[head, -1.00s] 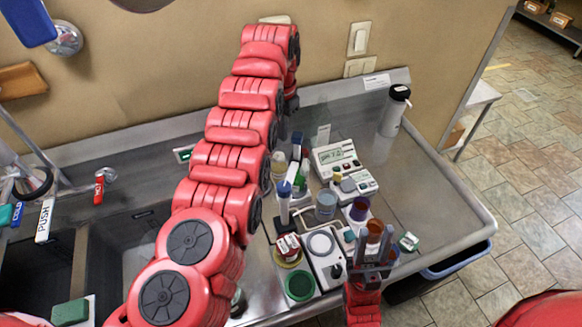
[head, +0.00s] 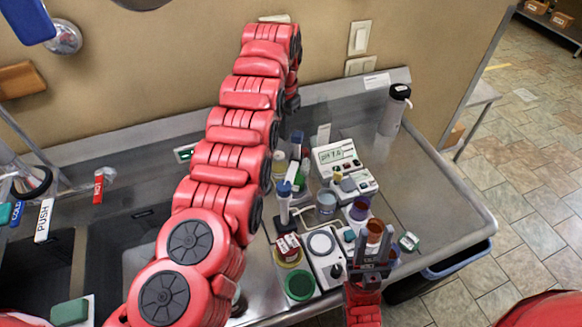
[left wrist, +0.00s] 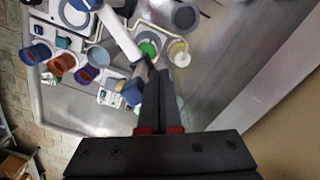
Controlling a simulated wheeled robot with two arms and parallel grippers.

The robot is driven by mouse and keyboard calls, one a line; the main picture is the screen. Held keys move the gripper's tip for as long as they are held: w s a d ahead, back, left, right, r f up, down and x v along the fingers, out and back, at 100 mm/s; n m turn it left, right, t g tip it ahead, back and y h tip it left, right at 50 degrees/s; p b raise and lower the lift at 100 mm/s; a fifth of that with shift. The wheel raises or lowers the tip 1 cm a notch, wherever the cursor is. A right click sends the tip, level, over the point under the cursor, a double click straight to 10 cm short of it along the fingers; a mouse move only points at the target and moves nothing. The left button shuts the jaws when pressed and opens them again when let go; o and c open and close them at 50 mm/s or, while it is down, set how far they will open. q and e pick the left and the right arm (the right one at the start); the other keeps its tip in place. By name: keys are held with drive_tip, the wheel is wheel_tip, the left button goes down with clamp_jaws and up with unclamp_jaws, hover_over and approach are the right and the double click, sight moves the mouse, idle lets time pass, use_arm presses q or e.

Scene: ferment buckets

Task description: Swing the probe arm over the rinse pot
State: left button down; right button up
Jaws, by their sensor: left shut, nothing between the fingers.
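A white upright post with a blue cap (head: 284,198), which looks like part of the probe stand, rises from a dark base on the steel counter. A white bar (left wrist: 118,35) shows beside my fingers in the left wrist view; it may be the probe arm. A grey-blue pot (head: 326,204) stands right of the post; I cannot tell whether it is the rinse pot. My left gripper (head: 291,104) is mostly hidden by its arm. In the left wrist view its fingers (left wrist: 158,78) are shut and empty, close to a blue piece (left wrist: 133,92). My right gripper (head: 372,254) is open, before the brown cup.
The meter (head: 336,155) stands behind the pots. A brown cup (head: 374,230) and purple cup (head: 360,208) stand to the right. A green lid (head: 299,285) lies in front. A flask (head: 396,110) stands at the back right.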

sight(295, 134)
use_arm(q)
drive_tip(key=d+b, duration=0.1)
drive_tip(key=s+d+b, duration=0.1)
drive_tip(key=shift+d+f, duration=0.1)
drive_tip(key=shift+d, duration=0.3)
